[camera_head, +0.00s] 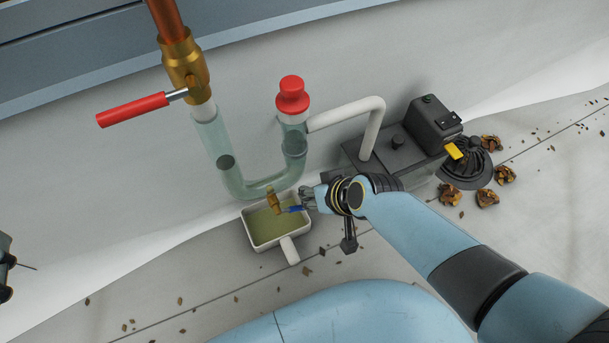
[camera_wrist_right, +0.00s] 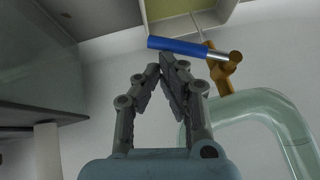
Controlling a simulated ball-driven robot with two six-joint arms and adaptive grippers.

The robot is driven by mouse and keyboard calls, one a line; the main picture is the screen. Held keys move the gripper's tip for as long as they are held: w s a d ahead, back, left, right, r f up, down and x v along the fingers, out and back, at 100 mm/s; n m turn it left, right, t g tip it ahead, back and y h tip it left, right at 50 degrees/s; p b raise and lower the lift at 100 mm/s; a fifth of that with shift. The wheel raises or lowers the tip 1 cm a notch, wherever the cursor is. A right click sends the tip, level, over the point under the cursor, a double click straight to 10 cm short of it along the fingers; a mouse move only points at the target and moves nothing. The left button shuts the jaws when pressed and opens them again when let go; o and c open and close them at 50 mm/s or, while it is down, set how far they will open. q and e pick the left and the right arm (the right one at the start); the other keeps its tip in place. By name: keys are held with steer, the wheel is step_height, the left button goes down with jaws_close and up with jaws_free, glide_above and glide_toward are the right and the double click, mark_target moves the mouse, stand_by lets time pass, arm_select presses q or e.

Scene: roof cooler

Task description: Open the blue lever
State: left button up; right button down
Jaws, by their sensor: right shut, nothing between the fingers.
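The blue lever (camera_head: 294,208) is a short handle on a small brass valve (camera_head: 273,202) at the bottom of the clear U-shaped pipe, above the white tray (camera_head: 248,233). In the right wrist view the blue lever (camera_wrist_right: 177,46) runs across just beyond my fingertips, with its silver stem going into the brass valve (camera_wrist_right: 228,66). My right gripper (camera_head: 303,199) is shut and empty, its tips close beside the lever; I cannot tell if they touch. It also shows in the right wrist view (camera_wrist_right: 162,66). At the head view's left edge only a dark part shows, possibly of my left gripper.
A red lever (camera_head: 132,110) sits on the upper brass valve, left of the clear pipe (camera_head: 212,140). A red cap (camera_head: 292,95) tops the other pipe end. A white pipe (camera_head: 371,130), a black box (camera_head: 434,123) and a leaf-ringed drain (camera_head: 466,168) stand to the right.

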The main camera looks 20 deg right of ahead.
steer(key=shift+f, duration=0.45)
arm_select(q)
steer(key=shift+w+r, duration=0.45)
steer(key=shift+r, duration=0.05)
arm_select(e)
steer(key=shift+a+f, duration=0.1)
steer(key=shift+f, duration=0.5)
arm_select(q)
steer(key=shift+r+t, duration=0.25)
steer(key=shift+t, duration=0.05)
arm_select(e)
steer(key=shift+r, duration=0.15)
